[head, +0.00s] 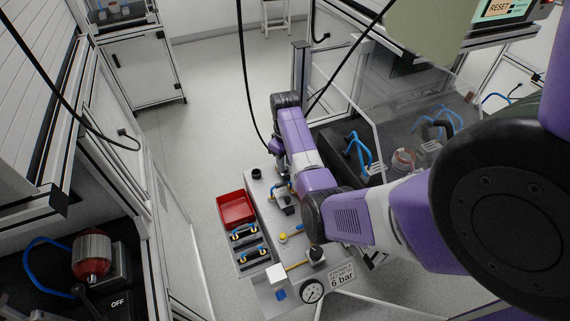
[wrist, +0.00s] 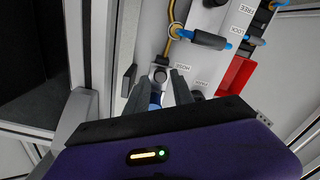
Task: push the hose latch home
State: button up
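My gripper (wrist: 160,84) shows in the wrist view with its two grey fingers apart. They point at a dark fitting (wrist: 160,74) beside the label HOSE, where the yellow hose ends. A blue piece (wrist: 155,100) lies between the fingers, nearer the left one; it does not appear to touch the right one. A grey slide with blue ends (wrist: 208,40) sits up and right, beside the labels FREE and LOCK; I cannot tell whether it is the hose latch or how far it is pushed. In the head view my arm mostly hides the gripper.
A red tray (head: 236,208) stands left of the grey bench panel, and the wrist view also shows it (wrist: 236,76). Blue-and-black handles (head: 245,232), a pressure gauge (head: 312,292) and a 6 bar sign (head: 341,275) are nearer. A clear guard panel (head: 345,110) stands right of my arm.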

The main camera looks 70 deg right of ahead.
notch_tip(320, 180, up, 7)
jog(key=shift+r, duration=0.1)
dwell(0.7)
